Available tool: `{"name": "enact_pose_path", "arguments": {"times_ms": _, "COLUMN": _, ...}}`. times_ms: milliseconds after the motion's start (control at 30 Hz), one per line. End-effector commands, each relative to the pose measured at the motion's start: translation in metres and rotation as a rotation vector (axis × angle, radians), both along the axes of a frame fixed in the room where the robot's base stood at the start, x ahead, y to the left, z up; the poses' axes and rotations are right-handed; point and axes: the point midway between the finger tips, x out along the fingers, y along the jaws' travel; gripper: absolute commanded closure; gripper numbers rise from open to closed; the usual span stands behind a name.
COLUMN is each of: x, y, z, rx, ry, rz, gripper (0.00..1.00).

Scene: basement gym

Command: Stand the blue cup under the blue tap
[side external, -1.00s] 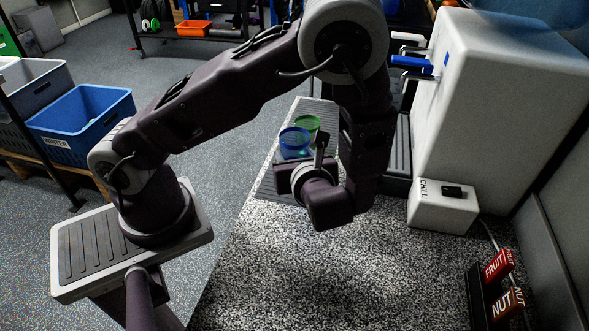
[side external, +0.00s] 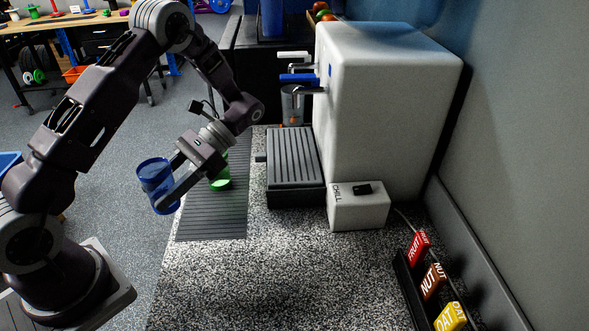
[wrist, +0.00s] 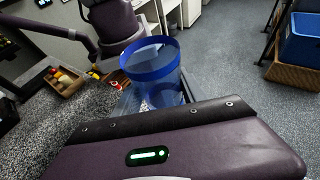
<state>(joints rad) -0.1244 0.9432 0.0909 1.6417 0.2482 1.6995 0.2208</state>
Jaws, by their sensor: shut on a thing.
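The blue cup (side external: 153,183) is see-through and is held in the air at the left edge of the ribbed mat, leaning a little. My gripper (side external: 167,184) is shut on its side. The blue tap (side external: 299,78) sticks out from the left face of the white dispenser (side external: 385,110), well to the right of the cup. A dark slatted drip tray (side external: 294,160) lies in front of the dispenser, below the taps.
A green cup (side external: 220,183) stands on the ribbed mat (side external: 213,222), partly hidden behind my gripper. A white-handled tap (side external: 293,55) is beside the blue one. A white CHILL box (side external: 357,210) adjoins the tray. FRUIT, NUT and OAT blocks (side external: 432,281) stand at front right. The speckled counter between is clear.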

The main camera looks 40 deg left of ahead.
Motion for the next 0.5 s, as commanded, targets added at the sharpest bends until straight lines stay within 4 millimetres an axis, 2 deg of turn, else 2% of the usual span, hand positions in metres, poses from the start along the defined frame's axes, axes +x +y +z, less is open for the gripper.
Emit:
{"name": "enact_pose_path", "arguments": {"times_ms": 33, "x": 0.005, "y": 0.001, "z": -0.001, "rx": 0.000, "ry": -0.001, "rz": 0.145, "gripper": 0.90}}
{"name": "enact_pose_path", "arguments": {"times_ms": 167, "x": 0.028, "y": 0.000, "z": 0.001, "rx": 0.000, "ry": 0.000, "rz": 0.536, "gripper": 0.90}}
{"name": "enact_pose_path", "arguments": {"times_ms": 233, "x": 0.047, "y": 0.007, "z": 0.006, "rx": 0.000, "ry": -0.001, "rz": 0.752, "gripper": 0.90}}
{"name": "enact_pose_path", "arguments": {"times_ms": 300, "x": 0.068, "y": 0.020, "z": 0.014, "rx": 0.001, "ry": -0.002, "rz": 0.973, "gripper": 0.89}}
{"name": "enact_pose_path", "arguments": {"times_ms": 500, "x": 0.111, "y": 0.070, "z": 0.034, "rx": 0.001, "ry": 0.002, "rz": 1.425, "gripper": 0.89}}
